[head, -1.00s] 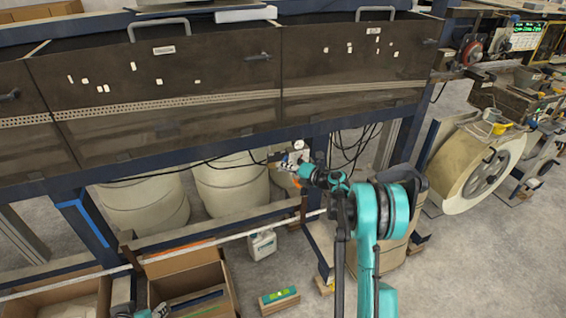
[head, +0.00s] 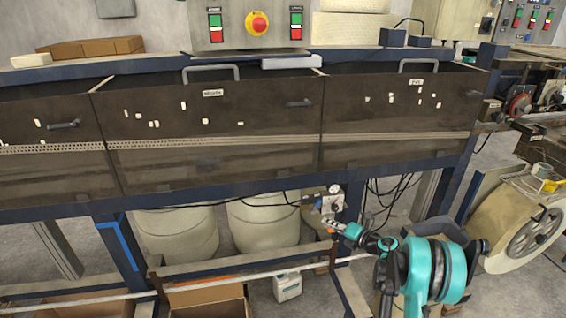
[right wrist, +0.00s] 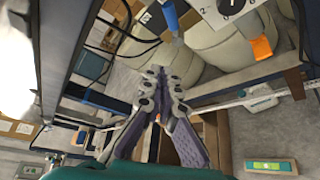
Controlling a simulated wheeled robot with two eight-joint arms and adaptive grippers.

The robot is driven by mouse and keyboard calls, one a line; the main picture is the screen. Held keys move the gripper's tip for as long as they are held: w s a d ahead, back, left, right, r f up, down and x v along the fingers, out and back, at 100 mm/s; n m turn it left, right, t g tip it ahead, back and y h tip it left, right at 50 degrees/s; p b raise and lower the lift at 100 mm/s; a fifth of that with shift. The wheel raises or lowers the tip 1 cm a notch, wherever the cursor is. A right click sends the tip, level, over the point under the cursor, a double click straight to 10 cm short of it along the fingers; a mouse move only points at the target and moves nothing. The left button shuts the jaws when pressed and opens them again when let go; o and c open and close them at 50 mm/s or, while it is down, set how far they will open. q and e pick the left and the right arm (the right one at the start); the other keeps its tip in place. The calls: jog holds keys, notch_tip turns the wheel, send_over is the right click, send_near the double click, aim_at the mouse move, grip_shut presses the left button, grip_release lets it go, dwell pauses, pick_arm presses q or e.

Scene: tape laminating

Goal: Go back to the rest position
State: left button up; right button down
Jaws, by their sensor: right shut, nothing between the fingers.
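My right gripper (head: 331,226) is at the end of my teal and black right arm, in front of the lower frame of the machine in the head view. In the right wrist view my right gripper (right wrist: 160,78) is shut, with its grey fingertips together and nothing between them. The valve with its round gauge (head: 334,189) shows close behind it in the head view. I cannot tell the exact gap between them. My left gripper is not in view.
The long machine with dark covers (head: 215,125) spans the head view. Pale drums (head: 262,222) stand below it. A white jug (head: 287,287) and an open cardboard box (head: 205,300) are on the floor. A large roll (head: 515,225) stands at the right.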

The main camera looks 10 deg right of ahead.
notch_tip(320, 180, up, 18)
jog(key=a+m+t+h, duration=0.1)
jog(key=m+t+h, duration=0.2)
jog(key=m+t, duration=0.25)
jog(key=s+r+m+h, duration=0.6)
jog(key=r+m+h, duration=0.1)
jog(key=r+m, duration=0.35)
jog(key=s+a+f+m+g+y, duration=0.1)
jog(key=s+a+f+m+g, duration=0.3)
jog(key=s, duration=0.7)
jog(key=s+a+f+m+g+y, duration=0.1)
jog(key=s+a+f+m+g, duration=0.2)
jog(key=s+f, duration=0.5)
jog(key=s+a+f+m+g, duration=0.4)
jog(key=s+a+f+m, duration=0.2)
jog(key=s, duration=0.7)
jog(key=shift+s+f+g+y, duration=0.35)
jog(key=shift+s+f+y, duration=0.05)
jog(key=shift+f, duration=0.2)
